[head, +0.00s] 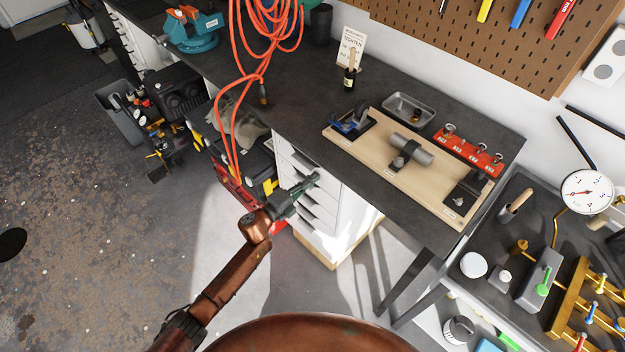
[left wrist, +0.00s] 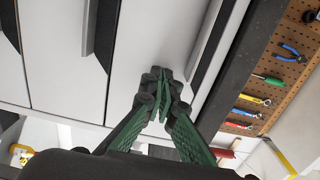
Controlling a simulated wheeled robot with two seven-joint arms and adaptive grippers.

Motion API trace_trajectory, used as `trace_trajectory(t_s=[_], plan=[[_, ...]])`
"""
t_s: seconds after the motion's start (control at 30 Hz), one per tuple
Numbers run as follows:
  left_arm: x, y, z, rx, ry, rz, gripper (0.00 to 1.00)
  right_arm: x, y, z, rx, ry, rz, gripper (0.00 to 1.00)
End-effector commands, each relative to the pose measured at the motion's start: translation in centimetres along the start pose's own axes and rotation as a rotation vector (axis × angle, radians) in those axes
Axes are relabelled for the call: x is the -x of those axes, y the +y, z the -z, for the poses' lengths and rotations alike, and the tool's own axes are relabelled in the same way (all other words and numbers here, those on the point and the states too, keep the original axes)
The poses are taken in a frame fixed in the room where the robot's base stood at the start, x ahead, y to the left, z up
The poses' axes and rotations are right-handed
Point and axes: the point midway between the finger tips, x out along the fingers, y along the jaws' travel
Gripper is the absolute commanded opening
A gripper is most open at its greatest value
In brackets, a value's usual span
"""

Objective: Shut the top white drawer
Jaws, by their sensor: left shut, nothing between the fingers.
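The white drawer unit (head: 346,222) stands under the dark workbench, with several drawers stacked and dark handles on their fronts. In the left wrist view the top white drawer (left wrist: 170,32) is the panel nearest the worktop edge, with a dark handle strip along it. My left gripper (head: 312,180) is in front of the upper drawers in the head view and hides part of them. Its green fingers (left wrist: 162,78) are shut and empty, with the tips at or very near the top drawer's front. I cannot tell contact or any remaining gap. My right gripper is not in view.
The worktop (head: 288,103) overhangs the drawers. An orange cable (head: 237,95) hangs down left of the unit, near a black and yellow toolbox (head: 262,165). A wooden board (head: 415,160) with fixtures lies on the bench.

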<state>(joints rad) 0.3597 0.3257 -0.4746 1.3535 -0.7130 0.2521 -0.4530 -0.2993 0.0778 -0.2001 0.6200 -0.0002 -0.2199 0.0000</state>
Motion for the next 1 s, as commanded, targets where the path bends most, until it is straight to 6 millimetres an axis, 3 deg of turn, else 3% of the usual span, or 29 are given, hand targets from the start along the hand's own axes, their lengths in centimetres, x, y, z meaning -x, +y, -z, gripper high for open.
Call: trace_trajectory(t_s=[0.27,0.43,0.8,1.0], plan=[[0.8,-0.3,0.0,0.0,0.003,0.003,0.0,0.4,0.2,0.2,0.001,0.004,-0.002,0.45],[3.1,-0.3,-0.1,0.0,0.011,0.0,0.0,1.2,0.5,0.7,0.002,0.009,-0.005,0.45],[11.0,-0.1,-0.3,-0.001,0.008,0.001,0.0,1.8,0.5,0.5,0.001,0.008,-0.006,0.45],[12.7,-0.1,-0.3,0.0,0.009,0.001,0.0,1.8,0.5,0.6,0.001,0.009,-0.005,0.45]])
